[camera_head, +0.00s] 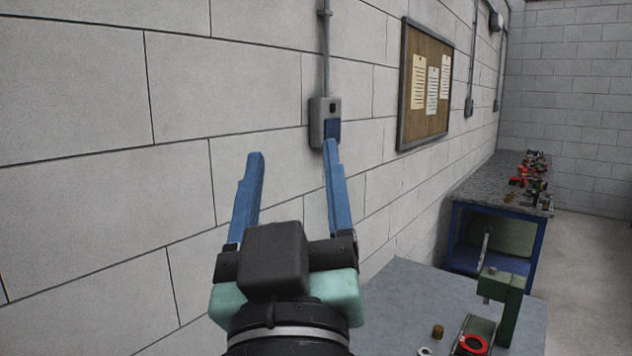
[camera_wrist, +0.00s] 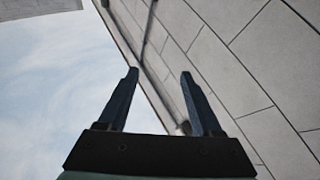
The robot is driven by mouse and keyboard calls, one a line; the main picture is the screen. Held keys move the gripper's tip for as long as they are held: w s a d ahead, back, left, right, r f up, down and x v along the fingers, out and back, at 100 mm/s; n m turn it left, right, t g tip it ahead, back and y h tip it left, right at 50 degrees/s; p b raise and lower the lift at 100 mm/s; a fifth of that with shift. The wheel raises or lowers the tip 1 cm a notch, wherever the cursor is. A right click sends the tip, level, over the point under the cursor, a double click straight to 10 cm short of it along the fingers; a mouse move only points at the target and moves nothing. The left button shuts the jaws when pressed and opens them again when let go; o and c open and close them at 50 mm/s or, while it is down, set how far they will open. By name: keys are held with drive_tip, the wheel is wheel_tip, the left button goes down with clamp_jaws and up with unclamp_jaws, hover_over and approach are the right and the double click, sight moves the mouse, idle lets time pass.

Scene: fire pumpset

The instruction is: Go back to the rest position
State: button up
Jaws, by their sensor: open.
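My gripper (camera_head: 292,150) is raised in front of the block wall, with its two blue fingers pointing up and spread apart. Nothing is between them. In the wrist view, my gripper (camera_wrist: 159,74) also shows its two dark fingers apart and empty, with sky and the wall behind them. In the head view the right fingertip overlaps the lower part of a grey wall switch box (camera_head: 318,122); I cannot tell how far apart they are.
A grey-topped table (camera_head: 400,300) at lower right bears a green vise-like device (camera_head: 502,295), a red ring (camera_head: 473,344) and small fittings. A blue bench (camera_head: 470,195) with several parts stands farther back. A notice board (camera_head: 408,85) hangs on the wall (camera_head: 80,100). Floor shows at right.

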drive_tip(key=s+d+r+m+t, duration=0.2)
drive_tip(key=s+r+t, duration=0.1)
drive_tip(key=s+r, duration=0.3)
drive_tip(key=shift+s+r+m+t+h, duration=0.3)
drive_tip(key=shift+s+r+m+h, duration=0.1)
drive_tip(key=shift+r, duration=0.35)
